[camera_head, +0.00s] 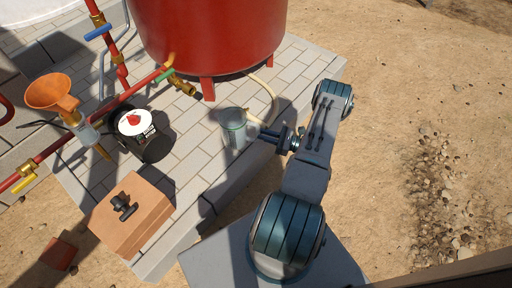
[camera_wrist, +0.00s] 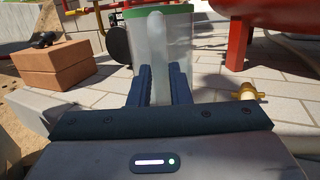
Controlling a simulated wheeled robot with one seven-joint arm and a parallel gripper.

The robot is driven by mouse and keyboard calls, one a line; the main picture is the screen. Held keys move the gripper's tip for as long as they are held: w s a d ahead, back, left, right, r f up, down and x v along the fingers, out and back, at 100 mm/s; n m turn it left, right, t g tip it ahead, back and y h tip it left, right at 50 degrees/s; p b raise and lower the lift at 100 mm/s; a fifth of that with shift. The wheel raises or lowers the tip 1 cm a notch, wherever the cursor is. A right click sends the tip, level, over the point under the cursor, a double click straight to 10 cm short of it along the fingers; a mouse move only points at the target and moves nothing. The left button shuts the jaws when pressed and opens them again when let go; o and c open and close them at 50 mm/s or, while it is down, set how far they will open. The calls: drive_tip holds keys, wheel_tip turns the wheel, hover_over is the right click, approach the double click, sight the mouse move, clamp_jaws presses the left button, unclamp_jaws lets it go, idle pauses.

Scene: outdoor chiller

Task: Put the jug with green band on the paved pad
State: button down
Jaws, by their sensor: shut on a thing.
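The jug with green band (camera_head: 233,129) is a clear, greyish jug with a green band at its rim. It stands upright over the paved pad (camera_head: 190,160), near the pad's right edge, below the red tank. In the wrist view the jug (camera_wrist: 178,45) rises straight ahead, its pale handle between the two dark fingers of my gripper (camera_wrist: 160,88). My gripper in the head view (camera_head: 254,134) reaches the jug from the right and is shut on its handle. The jug's base is hidden by my gripper in the wrist view, so I cannot tell if it touches the paving.
A red tank (camera_head: 210,35) on legs stands behind the jug. A black pump (camera_head: 145,138), red pipes with valves and an orange funnel (camera_head: 52,91) are at left. Bare paving lies left of the jug.

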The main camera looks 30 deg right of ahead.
sight(244, 141)
drive_tip(key=a+f, duration=0.1)
drive_tip(key=a, duration=0.2)
drive_tip(key=shift+w+f, duration=0.4)
wheel_tip(244, 141, down, 4)
drive_tip(key=b, duration=0.2)
drive_tip(key=shift+b, duration=0.3)
drive_tip(key=c, duration=1.3)
unclamp_jaws()
drive_tip(key=shift+c, duration=0.2)
